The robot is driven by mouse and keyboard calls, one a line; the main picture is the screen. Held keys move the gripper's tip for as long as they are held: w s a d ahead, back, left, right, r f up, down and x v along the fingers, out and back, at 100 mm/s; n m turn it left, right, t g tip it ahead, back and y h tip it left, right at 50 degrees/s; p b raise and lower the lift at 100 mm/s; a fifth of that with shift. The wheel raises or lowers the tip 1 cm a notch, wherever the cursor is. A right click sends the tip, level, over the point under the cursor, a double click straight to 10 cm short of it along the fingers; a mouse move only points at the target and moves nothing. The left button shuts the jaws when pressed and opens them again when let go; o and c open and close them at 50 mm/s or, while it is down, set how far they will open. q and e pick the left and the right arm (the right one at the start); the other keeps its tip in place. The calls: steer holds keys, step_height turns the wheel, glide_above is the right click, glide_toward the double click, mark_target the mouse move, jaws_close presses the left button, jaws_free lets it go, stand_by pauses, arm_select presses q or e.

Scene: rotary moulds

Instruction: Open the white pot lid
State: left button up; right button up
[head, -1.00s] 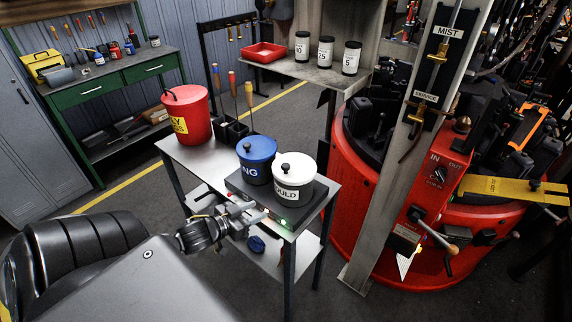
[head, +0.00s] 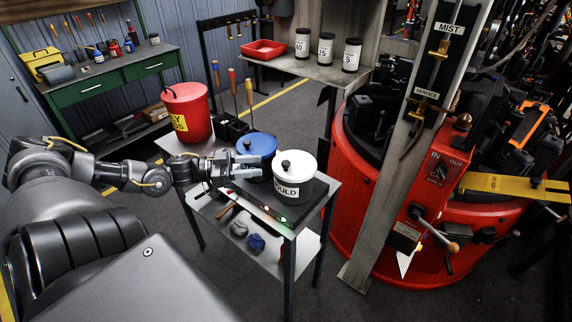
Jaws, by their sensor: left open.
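The white pot (head: 293,178) stands on a dark plate at the right end of the metal cart, with its white lid (head: 296,163) on and a black knob (head: 285,163) on top. A blue pot (head: 258,157) with a blue lid stands just left of it, partly hidden by my gripper. My left gripper (head: 258,166) is open, in front of the blue pot and left of the white pot, with its fingers pointing right. It appears empty. I cannot tell if it touches the blue pot. My right gripper is not in view.
A red bucket (head: 187,112) stands at the cart's left end, near a dark holder with upright tools (head: 234,125). A red machine (head: 365,215) and a grey post (head: 391,160) stand to the right of the cart. The cart's lower shelf (head: 305,250) holds small items.

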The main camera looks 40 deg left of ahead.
mark_target(286, 162)
arm_select(q)
steer(key=x, duration=0.7)
steer(key=shift+w+d+r, duration=0.1)
steer(key=shift+w+d, duration=0.1)
steer(key=shift+w, duration=0.1)
steer(key=shift+x, duration=0.95)
jaws_close()
